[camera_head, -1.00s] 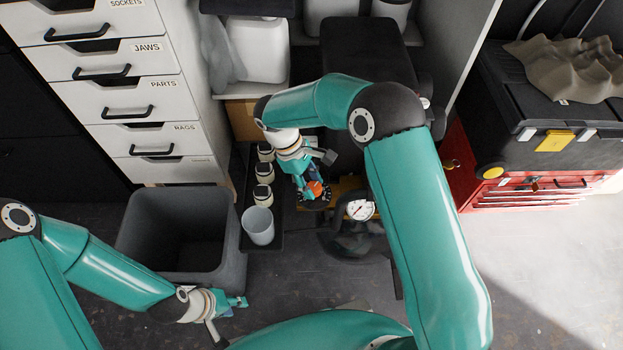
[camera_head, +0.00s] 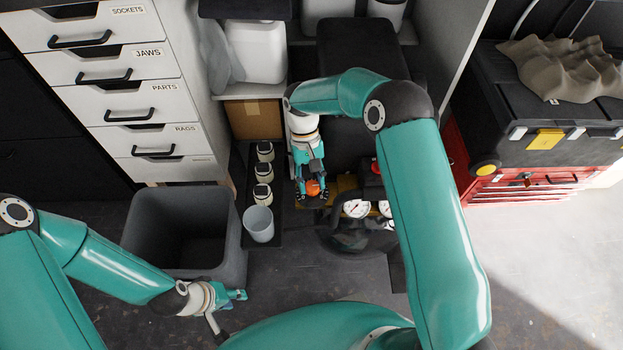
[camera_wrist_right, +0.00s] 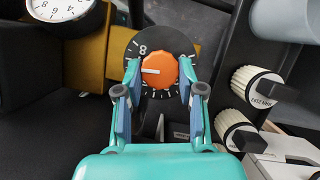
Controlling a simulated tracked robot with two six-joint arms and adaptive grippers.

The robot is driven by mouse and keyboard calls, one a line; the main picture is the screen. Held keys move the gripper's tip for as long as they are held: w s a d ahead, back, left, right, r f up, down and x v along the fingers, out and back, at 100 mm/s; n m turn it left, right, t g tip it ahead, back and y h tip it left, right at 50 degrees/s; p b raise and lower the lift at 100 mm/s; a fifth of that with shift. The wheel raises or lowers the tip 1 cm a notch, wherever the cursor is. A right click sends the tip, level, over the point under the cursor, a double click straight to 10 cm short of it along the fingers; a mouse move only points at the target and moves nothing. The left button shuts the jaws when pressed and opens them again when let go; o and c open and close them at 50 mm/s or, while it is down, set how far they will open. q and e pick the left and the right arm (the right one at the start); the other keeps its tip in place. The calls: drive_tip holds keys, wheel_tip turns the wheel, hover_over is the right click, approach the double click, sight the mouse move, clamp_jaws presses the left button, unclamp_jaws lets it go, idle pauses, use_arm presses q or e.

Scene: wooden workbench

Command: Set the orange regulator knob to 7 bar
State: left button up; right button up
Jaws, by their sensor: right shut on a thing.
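The orange regulator knob (camera_head: 314,188) is on the regulator at the middle of the bench. In the right wrist view the knob (camera_wrist_right: 160,72) sits on a black dial (camera_wrist_right: 185,42) with white ticks and a figure 8 at its upper left. The knob's white line points left, below the 8; I cannot read a number at its tip. My right gripper (camera_wrist_right: 160,78) is shut on the knob, one finger on each side; it also shows in the head view (camera_head: 313,184). My left gripper (camera_head: 238,295) hangs away at the lower left; its jaws are too small to judge.
White pressure gauges (camera_head: 356,208) sit right of the knob. A black tray (camera_head: 247,190) left of it holds cream-and-black knobbed items and a pale cup (camera_head: 258,225). A grey bin (camera_head: 235,262) stands further left. A red toolbox (camera_head: 520,185) is at the right.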

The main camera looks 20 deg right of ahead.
drive_tip(key=shift+m, duration=0.7)
drive_tip(key=shift+w, duration=0.1)
drive_tip(key=o, duration=1.1)
drive_tip(key=shift+o, duration=0.2)
drive_tip(key=shift+r, duration=0.1)
drive_tip(key=v, duration=0.7)
drive_tip(key=shift+d, duration=0.2)
drive_tip(key=shift+r, duration=0.1)
drive_tip(key=shift+r, duration=0.15)
